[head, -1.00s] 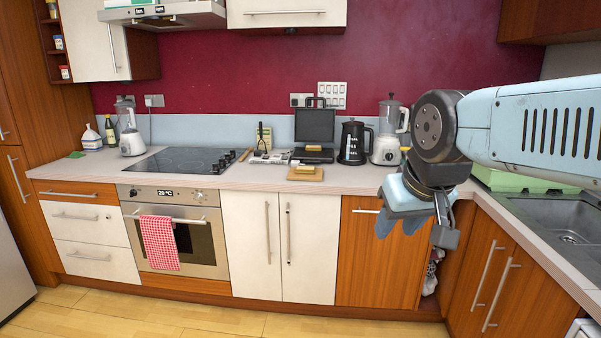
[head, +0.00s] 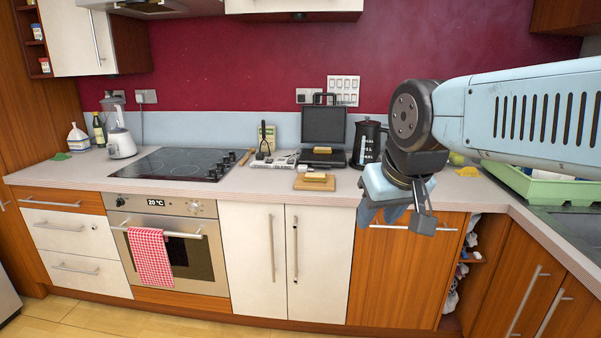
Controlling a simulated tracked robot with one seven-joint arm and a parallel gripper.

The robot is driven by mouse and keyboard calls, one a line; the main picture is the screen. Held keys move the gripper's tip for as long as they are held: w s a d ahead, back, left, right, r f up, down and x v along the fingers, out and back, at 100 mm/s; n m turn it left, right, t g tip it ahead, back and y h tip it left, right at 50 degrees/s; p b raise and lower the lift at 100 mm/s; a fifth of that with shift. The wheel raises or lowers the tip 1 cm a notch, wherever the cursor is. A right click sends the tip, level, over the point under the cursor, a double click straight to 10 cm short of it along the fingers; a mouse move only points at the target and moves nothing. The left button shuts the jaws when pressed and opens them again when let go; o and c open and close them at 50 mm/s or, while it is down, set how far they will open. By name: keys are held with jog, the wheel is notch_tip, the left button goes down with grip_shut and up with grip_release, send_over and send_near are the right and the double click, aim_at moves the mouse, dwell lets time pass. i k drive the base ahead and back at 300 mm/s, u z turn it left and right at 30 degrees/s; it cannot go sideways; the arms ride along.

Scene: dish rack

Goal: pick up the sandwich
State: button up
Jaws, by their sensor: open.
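The sandwich (head: 315,176) is a small pale-yellow and tan block. It lies on a small wooden board (head: 314,185) near the front of the counter, in the middle of the head view. My gripper (head: 395,218) hangs to the right of the board and nearer to me, in front of the counter's front edge. Its jaws point down, are open and look empty. It is clearly apart from the sandwich. My wrist and arm come in from the right and cover part of the counter behind them.
An open black sandwich maker (head: 324,135) stands behind the board. A hob (head: 176,163) lies to the left. A green dish rack (head: 540,187) sits beside the sink at right.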

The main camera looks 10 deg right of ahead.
aim_at(314, 178)
jog(key=z, duration=0.1)
jog(key=i, duration=1.1)
jog(key=z, duration=0.7)
jog(key=i, duration=0.7)
jog(key=z, duration=0.3)
jog(key=k, duration=0.8)
jog(key=z, duration=0.2)
jog(key=i, duration=0.85)
jog(key=u, duration=0.1)
